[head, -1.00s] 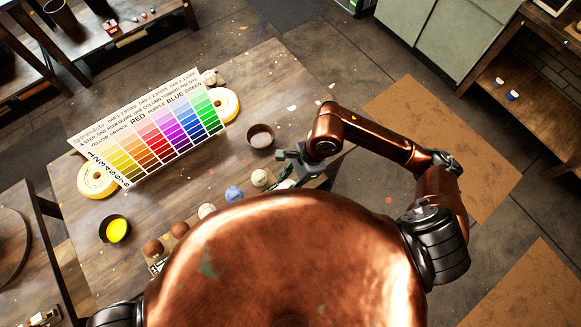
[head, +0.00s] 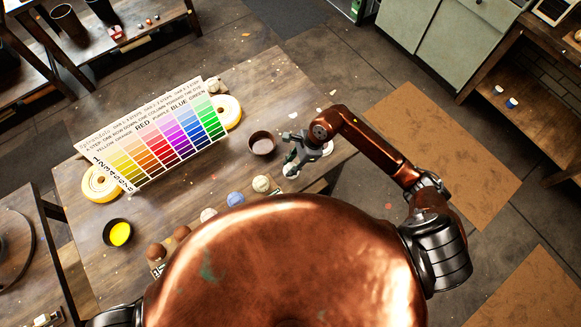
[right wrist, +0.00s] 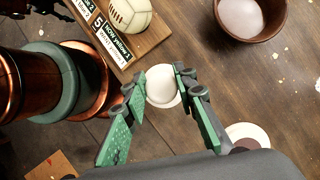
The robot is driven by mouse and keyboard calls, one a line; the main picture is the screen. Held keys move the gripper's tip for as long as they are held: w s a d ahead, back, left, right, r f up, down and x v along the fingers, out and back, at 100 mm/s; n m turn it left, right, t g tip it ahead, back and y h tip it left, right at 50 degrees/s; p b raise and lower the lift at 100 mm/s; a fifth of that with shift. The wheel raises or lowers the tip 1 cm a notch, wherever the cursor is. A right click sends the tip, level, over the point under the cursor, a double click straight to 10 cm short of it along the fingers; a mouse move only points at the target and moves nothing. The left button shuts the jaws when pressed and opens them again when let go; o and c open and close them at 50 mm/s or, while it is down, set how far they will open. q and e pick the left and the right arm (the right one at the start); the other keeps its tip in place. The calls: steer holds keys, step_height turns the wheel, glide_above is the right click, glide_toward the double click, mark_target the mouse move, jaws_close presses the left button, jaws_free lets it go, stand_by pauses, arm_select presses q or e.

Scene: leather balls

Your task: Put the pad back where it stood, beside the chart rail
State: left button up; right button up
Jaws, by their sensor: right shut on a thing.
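My right gripper (head: 292,168) is over the near right part of the table, beside the brown bowl (head: 262,142). In the right wrist view its green fingers (right wrist: 160,88) are shut on a round white pad (right wrist: 162,84). Whether the pad touches the table is unclear. The colour chart (head: 165,130) stands slanted on the table, to the left of the gripper and apart from it. My left gripper is out of view.
A wooden rail (right wrist: 152,40) with several leather balls lies near the gripper; a blue ball (head: 235,199) is on it. A bowl of yellow (head: 118,233) stands front left. A white disc with a brown centre (right wrist: 247,138) is close to the fingers.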

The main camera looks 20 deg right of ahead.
steer(key=shift+w+d+f, duration=0.2)
steer(key=shift+w+f, duration=0.2)
steer(key=shift+f, duration=0.15)
steer(key=shift+f+p, duration=0.45)
steer(key=shift+f, duration=1.05)
steer(key=shift+f, duration=0.15)
steer(key=o, duration=1)
steer(key=shift+b+v, duration=0.55)
steer(key=shift+v, duration=5.6)
